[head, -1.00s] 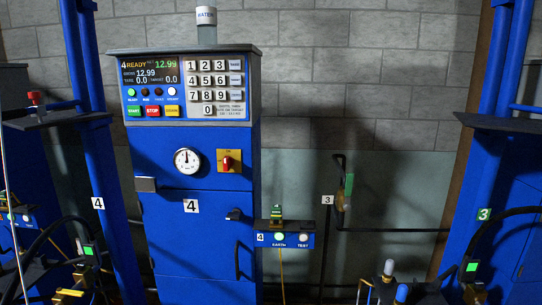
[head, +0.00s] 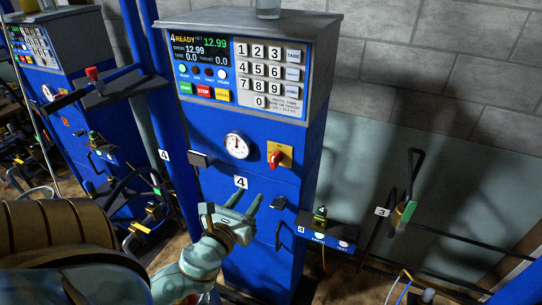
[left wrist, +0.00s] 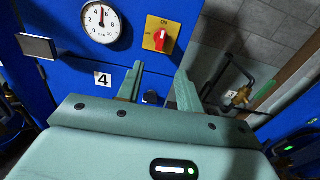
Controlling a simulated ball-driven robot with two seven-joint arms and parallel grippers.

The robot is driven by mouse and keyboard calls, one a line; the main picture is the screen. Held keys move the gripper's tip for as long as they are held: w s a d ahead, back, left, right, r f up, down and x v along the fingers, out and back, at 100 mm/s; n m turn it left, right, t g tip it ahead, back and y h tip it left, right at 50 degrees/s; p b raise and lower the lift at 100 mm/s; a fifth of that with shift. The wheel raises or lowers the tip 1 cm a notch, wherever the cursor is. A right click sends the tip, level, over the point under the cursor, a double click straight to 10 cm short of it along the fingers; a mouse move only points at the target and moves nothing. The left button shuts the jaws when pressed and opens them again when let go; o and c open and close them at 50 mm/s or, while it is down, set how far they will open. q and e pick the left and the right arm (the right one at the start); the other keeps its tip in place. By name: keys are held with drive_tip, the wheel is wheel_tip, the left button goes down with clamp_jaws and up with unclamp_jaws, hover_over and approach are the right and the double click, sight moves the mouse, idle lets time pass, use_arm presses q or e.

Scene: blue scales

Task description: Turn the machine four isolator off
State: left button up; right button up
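The machine four isolator is a red rotary knob (head: 275,158) on a yellow plate (head: 286,160), on the front of the blue machine marked 4 (head: 240,182). In the left wrist view the knob (left wrist: 158,40) stands nearly upright, its pale mark toward the ON label at the plate's top. My left gripper (head: 246,197) is open and empty, in front of the cabinet, below and left of the isolator in the head view. In the left wrist view its two fingers (left wrist: 160,70) point up toward the knob, apart from it. My right gripper is not in view.
A round dial (head: 237,145) and a dark box (head: 201,159) sit left of the isolator. A keypad panel (head: 267,75) is above. A dark handle (head: 279,203) and a small EARTH/TEST box (head: 329,234) are below right. Another blue machine (head: 75,60) stands at left.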

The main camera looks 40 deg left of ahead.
sight(272, 161)
use_arm(q)
drive_tip(key=x, duration=0.5)
drive_tip(key=p+x, duration=0.1)
drive_tip(key=x, duration=0.4)
drive_tip(key=r+x, duration=0.1)
drive_tip(key=x, duration=0.5)
drive_tip(key=shift+w+d, duration=0.1)
drive_tip(key=shift+w, duration=0.05)
clamp_jaws()
